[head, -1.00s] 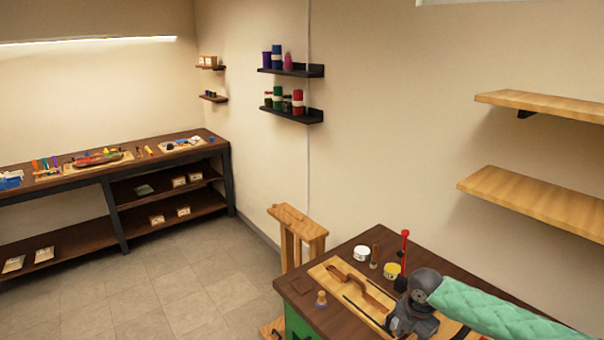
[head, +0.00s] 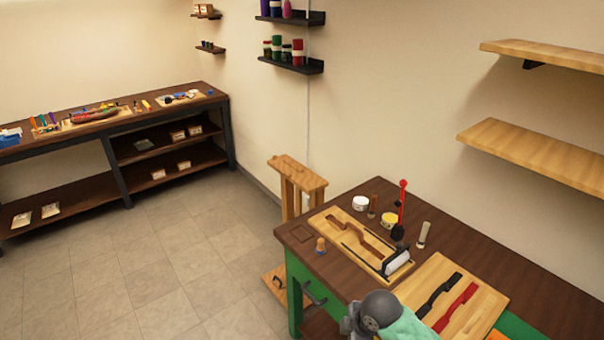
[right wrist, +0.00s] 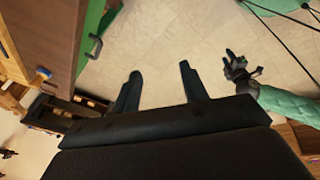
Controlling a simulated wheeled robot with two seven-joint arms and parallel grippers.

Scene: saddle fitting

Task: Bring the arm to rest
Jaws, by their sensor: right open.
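My right gripper (right wrist: 160,85) is open in the right wrist view, with bare floor between its two dark fingers and nothing held. In the head view the right arm's grey wrist and green sleeve show at the bottom edge, at the near side of the workbench (head: 480,240); its fingers are not clear there. My left gripper (right wrist: 240,68) shows in the right wrist view over the floor, at the end of a green-sleeved arm; its jaw state is unclear. The left arm is not in the head view.
The workbench bears a wooden board (head: 326,222) with a brown strap piece and a white roller-like tool (head: 397,262). A second board (head: 481,298) carries a black and a red strip. Jars and upright tools stand behind. A wooden stand (head: 297,172) is beside it; floor at left is clear.

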